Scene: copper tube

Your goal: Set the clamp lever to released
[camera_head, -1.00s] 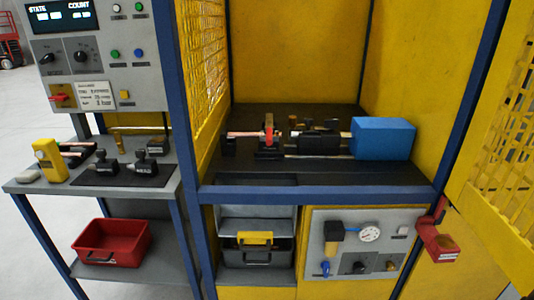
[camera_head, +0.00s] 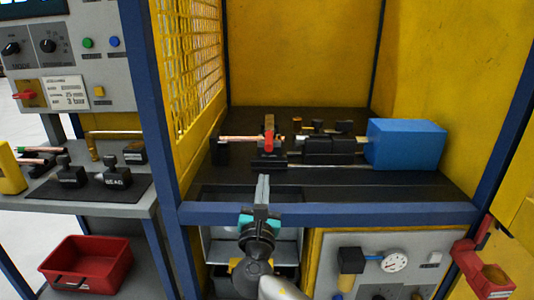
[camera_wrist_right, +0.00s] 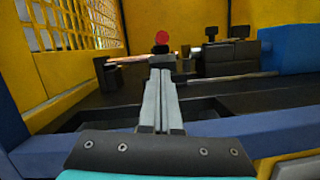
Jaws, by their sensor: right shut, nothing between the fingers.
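The clamp lever (camera_head: 269,134) is red and stands upright on the dark clamp in the head view. Its round red end (camera_wrist_right: 161,37) shows in the right wrist view, just beyond my fingertips. A copper tube (camera_head: 240,138) runs into the clamp from the left. My right gripper (camera_head: 263,178) is shut and empty. It points into the cell over the front blue rail, in front of and below the lever, apart from it. My left gripper is not in view.
A blue box (camera_head: 405,145) stands right of the clamp fixture. The blue front rail (camera_head: 350,214) crosses under my right arm. Yellow mesh (camera_head: 195,60) closes the left side. Dark bench surface (camera_head: 400,185) is free in front of the fixture.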

